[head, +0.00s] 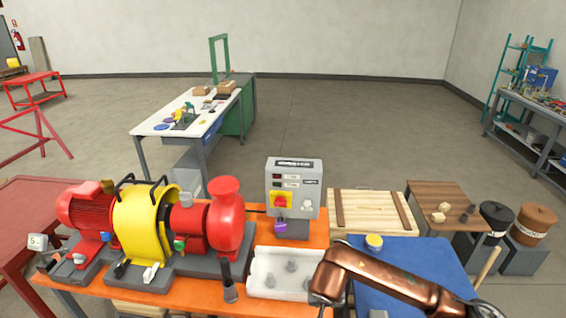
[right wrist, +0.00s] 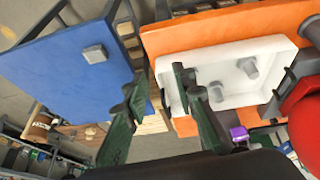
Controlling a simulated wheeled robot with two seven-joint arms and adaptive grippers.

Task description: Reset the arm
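My right arm (head: 385,275), copper-coloured, comes in from the lower right of the head view and bends down over the area between the white tray (head: 258,277) and the blue surface (head: 430,262). Its gripper is mostly cut off at the bottom edge there. In the right wrist view my right gripper (right wrist: 157,88) shows two dark green fingers spread well apart, with nothing between them. They hang above the gap between the blue surface (right wrist: 50,80) and the orange bench (right wrist: 200,35); one finger overlaps the white tray (right wrist: 275,50). My left gripper is not in view.
A red pump with yellow guard (head: 140,225) stands on the orange bench, left of a grey control box (head: 293,180) with a red switch. Grey parts lie in the tray.

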